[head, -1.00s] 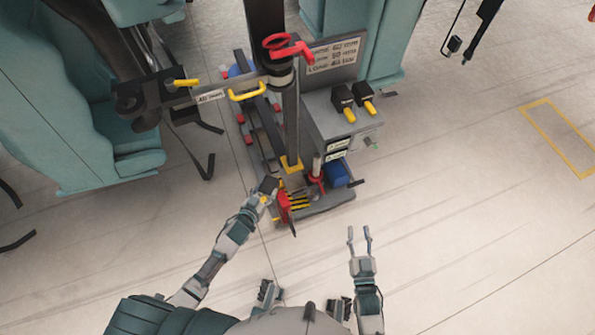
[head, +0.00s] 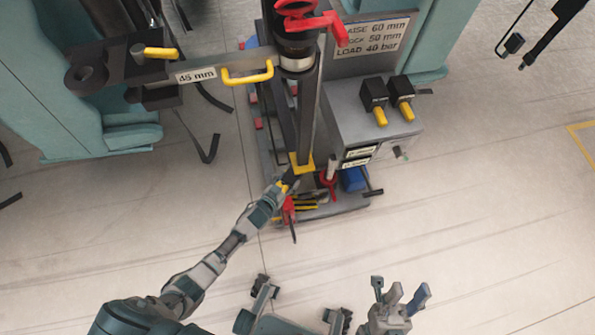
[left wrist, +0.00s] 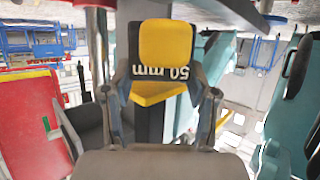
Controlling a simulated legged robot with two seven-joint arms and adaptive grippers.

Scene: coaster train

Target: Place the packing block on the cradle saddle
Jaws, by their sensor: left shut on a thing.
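My left gripper (head: 284,187) is shut on the packing block, a dark block with yellow faces and a "50 mm" label. The block (left wrist: 166,45) shows between the two fingers in the left wrist view. In the head view the block is small and partly hidden at the foot of the dark post, beside a yellow collar (head: 301,163). A dark bracket (head: 90,75) at the end of the grey arm, upper left, may be the cradle saddle; I cannot tell for certain. My right gripper (head: 401,288) is open and empty, low at the right.
The grey arm carries a "45 mm" label and a yellow handle (head: 247,73). A red crank (head: 312,22) tops the post. A grey control box (head: 365,120) with two yellow-tipped levers stands right of it. Teal seats (head: 50,95) stand at left.

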